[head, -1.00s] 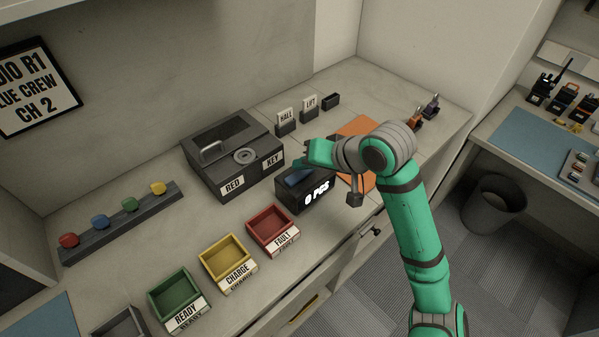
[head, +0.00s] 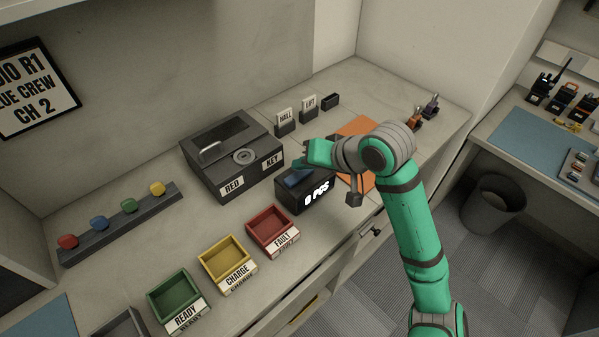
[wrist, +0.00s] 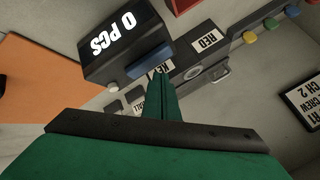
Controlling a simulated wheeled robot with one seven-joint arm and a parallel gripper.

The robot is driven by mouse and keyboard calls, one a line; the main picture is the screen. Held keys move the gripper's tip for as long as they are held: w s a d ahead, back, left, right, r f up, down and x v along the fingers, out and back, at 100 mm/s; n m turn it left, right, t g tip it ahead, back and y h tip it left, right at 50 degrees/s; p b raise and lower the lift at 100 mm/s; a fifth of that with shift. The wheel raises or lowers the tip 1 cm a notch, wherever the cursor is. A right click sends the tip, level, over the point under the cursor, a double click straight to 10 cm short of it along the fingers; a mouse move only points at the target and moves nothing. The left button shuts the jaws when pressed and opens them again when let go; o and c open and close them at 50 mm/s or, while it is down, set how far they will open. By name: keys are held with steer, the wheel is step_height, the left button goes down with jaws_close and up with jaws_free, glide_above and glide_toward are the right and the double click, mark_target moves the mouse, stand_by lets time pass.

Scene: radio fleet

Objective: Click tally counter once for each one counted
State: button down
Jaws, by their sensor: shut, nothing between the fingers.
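The tally counter (head: 305,193) is a black box on the counter top, with white text that reads "0 PCS" on its front. It also shows in the wrist view (wrist: 97,50). A blue button (wrist: 150,60) stands out from the counter's top. My gripper (wrist: 160,78) is shut and empty, its green fingers together. Its tips appear close to the blue button in the wrist view; I cannot tell whether they touch it. In the head view my gripper (head: 304,152) is above and behind the counter, and my arm hides some of the orange mat.
A black lockbox (head: 232,150) labelled RED and KEY stands left of the tally counter. Red (head: 273,229), yellow (head: 227,263) and green (head: 175,295) trays line the front edge. An orange mat (head: 357,127) lies to the right. HALL and LIFT card holders stand behind.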

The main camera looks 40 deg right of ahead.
steer(key=shift+s+d, duration=0.1)
steer(key=shift+s, duration=0.05)
steer(key=shift+a+f, duration=0.3)
steer(key=shift+f, duration=0.05)
steer(key=shift+d, duration=0.1)
stand_by(0.4)
